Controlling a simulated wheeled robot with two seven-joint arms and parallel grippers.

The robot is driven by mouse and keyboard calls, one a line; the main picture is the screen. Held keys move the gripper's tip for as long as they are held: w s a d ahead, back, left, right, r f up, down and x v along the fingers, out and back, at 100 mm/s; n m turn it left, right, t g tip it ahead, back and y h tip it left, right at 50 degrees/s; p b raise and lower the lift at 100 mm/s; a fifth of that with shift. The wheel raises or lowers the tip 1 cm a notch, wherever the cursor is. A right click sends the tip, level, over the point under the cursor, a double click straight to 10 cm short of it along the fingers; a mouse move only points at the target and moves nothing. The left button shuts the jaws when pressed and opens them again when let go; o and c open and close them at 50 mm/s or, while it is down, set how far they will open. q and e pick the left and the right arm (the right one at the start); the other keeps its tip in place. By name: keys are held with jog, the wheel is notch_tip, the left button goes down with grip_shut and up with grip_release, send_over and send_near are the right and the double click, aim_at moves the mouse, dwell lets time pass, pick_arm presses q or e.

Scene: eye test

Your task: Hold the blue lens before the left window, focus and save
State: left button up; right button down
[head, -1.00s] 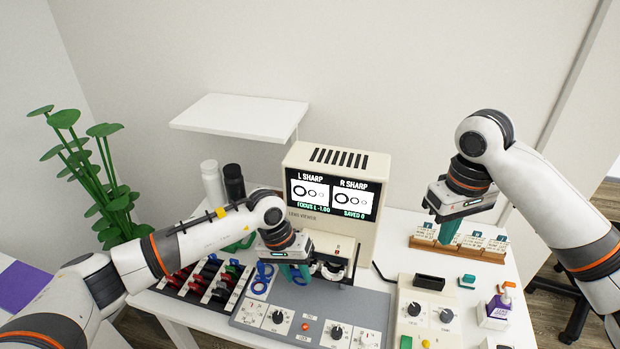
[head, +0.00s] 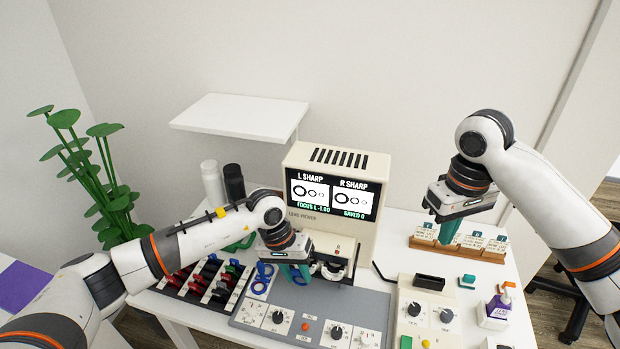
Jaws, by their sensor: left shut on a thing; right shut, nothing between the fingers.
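The cream lens viewer (head: 365,229) stands at the back of the table. Its screen (head: 336,195) reads L SHARP and R SHARP, with a focus line for L and SAVED 0. My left gripper (head: 294,277) is shut at the viewer's lower left front. A blue lens (head: 300,282) shows at its fingertips; most of it and the left window are hidden behind the gripper. The grey control panel (head: 288,303) in front carries dials (head: 336,332) and a red button (head: 305,327). My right gripper (head: 448,234) is shut and empty above the right side.
A white shelf (head: 238,115) juts out above.

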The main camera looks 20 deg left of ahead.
dwell(0.5)
jog(key=s+a+f+m+t+y, duration=0.4)
jog(key=a+f+m+y, duration=0.2)
jog(key=a+m, duration=0.4)
jog(key=s+d+f+m+t+h, duration=0.2)
jog(key=s+d+f+m, duration=0.1)
jog(key=d+m, duration=0.6)
jog(key=s+d+f+m+t+h, duration=0.2)
jog(key=d+f+m, duration=0.3)
jog(key=d+m, duration=0.4)
jog(key=s+m+t, duration=0.1)
jog(key=m, duration=0.2)
jog(key=shift+d, duration=0.35)
jog(key=shift+f, duration=0.2)
jog(key=shift+f, duration=4.35)
